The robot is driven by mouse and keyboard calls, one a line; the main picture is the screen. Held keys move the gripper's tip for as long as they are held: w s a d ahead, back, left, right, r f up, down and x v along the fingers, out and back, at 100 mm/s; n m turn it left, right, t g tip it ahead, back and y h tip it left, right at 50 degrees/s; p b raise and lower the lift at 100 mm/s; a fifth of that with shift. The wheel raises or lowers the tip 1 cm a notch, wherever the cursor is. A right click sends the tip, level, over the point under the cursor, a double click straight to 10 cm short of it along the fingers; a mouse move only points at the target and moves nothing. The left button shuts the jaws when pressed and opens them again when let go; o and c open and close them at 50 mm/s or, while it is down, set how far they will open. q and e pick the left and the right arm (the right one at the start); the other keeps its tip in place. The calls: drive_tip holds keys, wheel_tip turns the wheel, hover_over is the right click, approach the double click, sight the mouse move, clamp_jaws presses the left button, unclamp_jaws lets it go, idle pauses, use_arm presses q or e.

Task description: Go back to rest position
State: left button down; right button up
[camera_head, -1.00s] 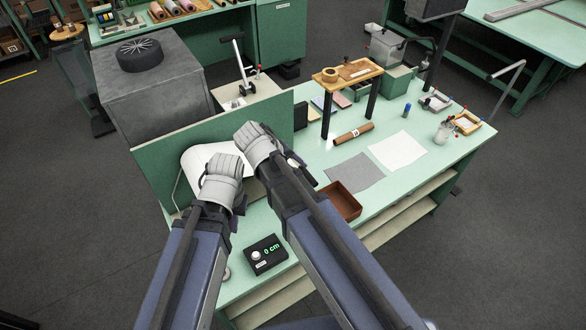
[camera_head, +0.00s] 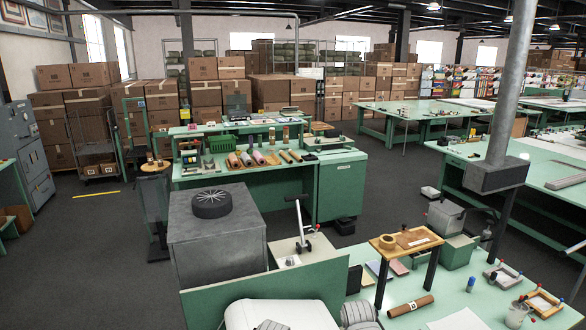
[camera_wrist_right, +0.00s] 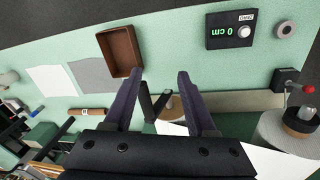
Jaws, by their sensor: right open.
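My right gripper (camera_wrist_right: 157,75) is open in the right wrist view. Its two dark purple fingers stand apart, with nothing gripped between them. Beyond the fingertips is the green worktop (camera_wrist_right: 165,45), with a brown tray (camera_wrist_right: 122,52) to the upper left and a black display box (camera_wrist_right: 231,27) reading 0 cm to the upper right. The jaws of both grippers are out of that view, so the left gripper is not seen.
In the head view a green upright panel (camera_head: 315,283) stands just beyond my arms. A small wooden stand (camera_head: 405,242) and a brown roll (camera_head: 410,306) are to the right. A grey cabinet (camera_head: 218,240) is to the left. Open dark floor (camera_head: 95,250) lies further left.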

drive_tip(key=s+a+f+n+b, duration=0.1)
drive_tip(key=s+a+f+b, duration=0.1)
drive_tip(key=f+b, duration=0.4)
drive_tip(key=s+a+f+b, duration=0.2)
drive_tip(key=a+f+b, duration=0.2)
drive_tip(key=f+b, duration=0.2)
drive_tip(key=s+a+f+n+g+b, duration=0.1)
drive_tip(key=s+a+f+b, duration=0.2)
drive_tip(key=f+b, duration=0.3)
drive_tip(key=shift+a+f+n+b, duration=0.35)
drive_tip(key=shift+a+f, duration=0.1)
drive_tip(key=shift+a, duration=0.15)
drive_tip(key=shift+s+a+f, duration=0.15)
drive_tip(key=shift+a+f, duration=0.05)
drive_tip(key=shift+a, duration=0.05)
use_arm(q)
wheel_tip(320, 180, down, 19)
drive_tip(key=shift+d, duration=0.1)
use_arm(e)
drive_tip(key=shift+d, duration=0.1)
